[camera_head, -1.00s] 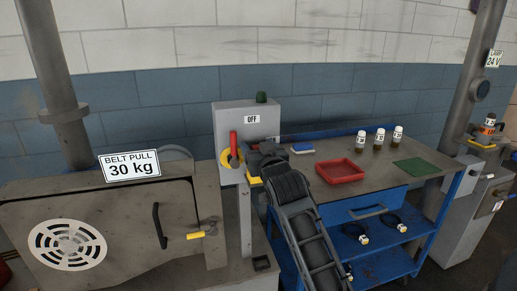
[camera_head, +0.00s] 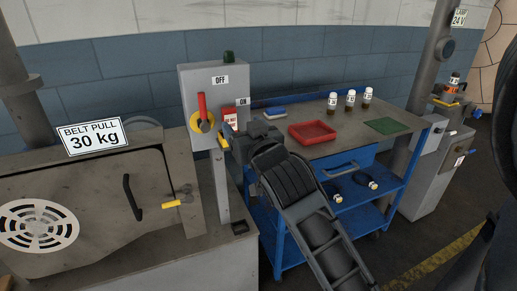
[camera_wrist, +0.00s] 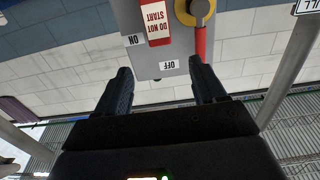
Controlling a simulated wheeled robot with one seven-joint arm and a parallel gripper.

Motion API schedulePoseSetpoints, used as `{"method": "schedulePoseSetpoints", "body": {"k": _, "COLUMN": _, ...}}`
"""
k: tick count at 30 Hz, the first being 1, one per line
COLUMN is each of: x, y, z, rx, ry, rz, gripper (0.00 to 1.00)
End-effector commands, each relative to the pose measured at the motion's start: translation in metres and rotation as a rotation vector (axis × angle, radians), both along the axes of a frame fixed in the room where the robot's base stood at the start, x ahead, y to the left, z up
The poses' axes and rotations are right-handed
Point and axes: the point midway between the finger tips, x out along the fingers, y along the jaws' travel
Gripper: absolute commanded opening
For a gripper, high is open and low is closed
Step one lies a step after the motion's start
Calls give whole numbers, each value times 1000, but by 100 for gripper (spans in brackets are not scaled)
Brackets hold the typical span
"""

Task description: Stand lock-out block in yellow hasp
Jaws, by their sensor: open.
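The lock-out block (camera_head: 229,115) is red with a white label and stands upright on the front of the grey switch box, right of the red handle. In the wrist view, upside down, its label (camera_wrist: 157,22) reads DO NOT START. The yellow hasp (camera_head: 223,142) shows as a small piece low on the box, just below the block. My gripper hides part of this area, so I cannot see how the block's lower end sits in the hasp. My gripper (camera_head: 228,134) is open in front of the box. Its fingers (camera_wrist: 160,72) are apart with nothing between them.
The grey switch box (camera_head: 199,82) carries a red handle on a yellow disc (camera_head: 201,122). A blue trolley (camera_head: 286,226) on the right holds a red tray (camera_head: 312,138), several bottles and a green mat (camera_head: 382,126). A steel machine (camera_head: 80,215) stands at the left.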

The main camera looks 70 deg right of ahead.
Motion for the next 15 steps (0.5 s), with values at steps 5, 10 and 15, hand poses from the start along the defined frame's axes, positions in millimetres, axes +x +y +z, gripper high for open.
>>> {"method": "schedulePoseSetpoints", "body": {"k": 5, "x": -1, "y": 1, "z": 1, "rx": -1, "ry": -1, "rz": 0, "gripper": 70}}
{"method": "schedulePoseSetpoints", "body": {"k": 10, "x": 0, "y": 14, "z": -10, "rx": 0, "ry": 16, "rz": 35, "gripper": 70}}
{"method": "schedulePoseSetpoints", "body": {"k": 15, "x": -3, "y": 71, "z": -49, "rx": 2, "ry": 80, "rz": 186, "gripper": 70}}
